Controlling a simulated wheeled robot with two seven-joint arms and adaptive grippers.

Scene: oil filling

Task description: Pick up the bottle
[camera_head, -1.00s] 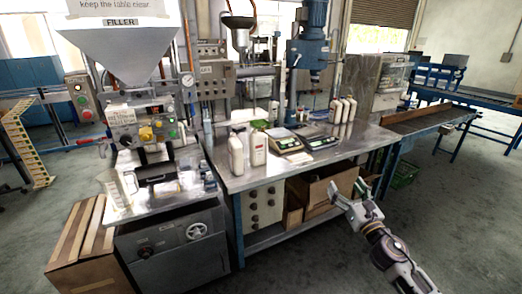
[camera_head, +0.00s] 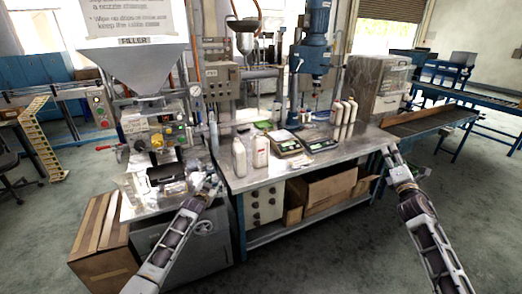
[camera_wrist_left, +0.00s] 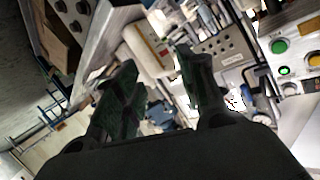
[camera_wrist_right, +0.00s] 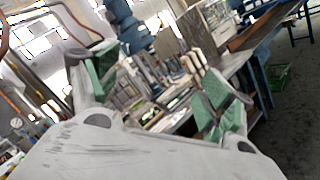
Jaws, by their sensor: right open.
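Two white bottles stand upright side by side near the left end of the steel workbench: the left bottle (camera_head: 239,158) and the right bottle (camera_head: 260,150). Several more white bottles (camera_head: 345,117) stand in a row at the bench's right. My left gripper (camera_head: 209,184) is low and left of the two bottles, in front of the filling machine, apart from them. In the left wrist view its fingers (camera_wrist_left: 160,88) are spread, with a white bottle (camera_wrist_left: 148,50) beyond them. My right gripper (camera_head: 390,157) is by the bench's right end. In the right wrist view its fingers (camera_wrist_right: 160,92) are apart and empty.
The filling machine's hopper (camera_head: 143,68) stands at left. Two scales (camera_head: 285,144) lie right of the two bottles, below the blue drill press (camera_head: 314,50). Cardboard boxes (camera_head: 330,188) sit under the workbench (camera_head: 240,182). Open floor lies in front.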

